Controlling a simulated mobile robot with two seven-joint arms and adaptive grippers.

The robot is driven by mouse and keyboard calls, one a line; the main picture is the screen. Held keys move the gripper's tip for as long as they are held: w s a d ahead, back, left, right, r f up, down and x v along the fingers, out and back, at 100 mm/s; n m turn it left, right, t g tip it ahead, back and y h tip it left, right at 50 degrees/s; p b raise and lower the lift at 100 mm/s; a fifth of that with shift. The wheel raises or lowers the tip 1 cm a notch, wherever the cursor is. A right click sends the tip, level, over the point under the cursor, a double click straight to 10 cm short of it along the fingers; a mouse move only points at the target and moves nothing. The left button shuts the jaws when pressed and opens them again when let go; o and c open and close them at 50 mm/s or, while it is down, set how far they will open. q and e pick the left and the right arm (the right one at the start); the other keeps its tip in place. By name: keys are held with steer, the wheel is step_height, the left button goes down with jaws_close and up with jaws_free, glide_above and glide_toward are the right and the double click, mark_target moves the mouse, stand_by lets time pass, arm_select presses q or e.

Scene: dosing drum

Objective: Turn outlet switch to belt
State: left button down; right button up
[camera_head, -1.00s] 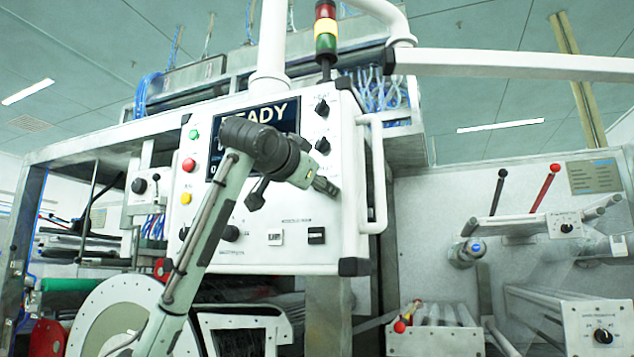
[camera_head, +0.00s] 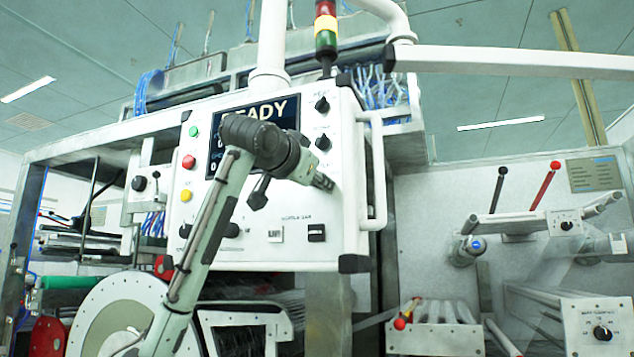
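A white control panel (camera_head: 345,225) with a lit display fills the middle of the view. My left arm reaches up across the panel from below. My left gripper (camera_head: 324,182) is in front of the panel's right part, below the lower knob. Its fingers are too small and edge-on to tell open from shut. The gripper and wrist cover part of the panel. The labels are too blurred to tell which knob is the outlet switch. My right gripper is not in view.
A white handle (camera_head: 378,170) stands out from the panel's right edge. Green (camera_head: 193,131), red (camera_head: 188,162) and yellow (camera_head: 186,196) buttons line its left side. Another knob (camera_head: 603,334) is on a box at lower right. A white horizontal beam (camera_head: 520,65) crosses upper right.

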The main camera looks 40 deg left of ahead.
arm_select(q)
steer(key=n, duration=0.3)
steer(key=n+b, duration=0.1)
steer(key=n, duration=0.6)
steer(key=shift+d+n, duration=0.25)
steer(key=shift+n, duration=0.15)
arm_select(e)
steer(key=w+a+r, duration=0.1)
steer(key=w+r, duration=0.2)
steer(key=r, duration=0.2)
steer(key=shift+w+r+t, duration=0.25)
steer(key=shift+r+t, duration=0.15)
arm_select(q)
steer(key=shift+b, duration=0.3)
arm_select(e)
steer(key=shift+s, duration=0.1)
arm_select(q)
steer(key=c, duration=1.2)
jaws_free()
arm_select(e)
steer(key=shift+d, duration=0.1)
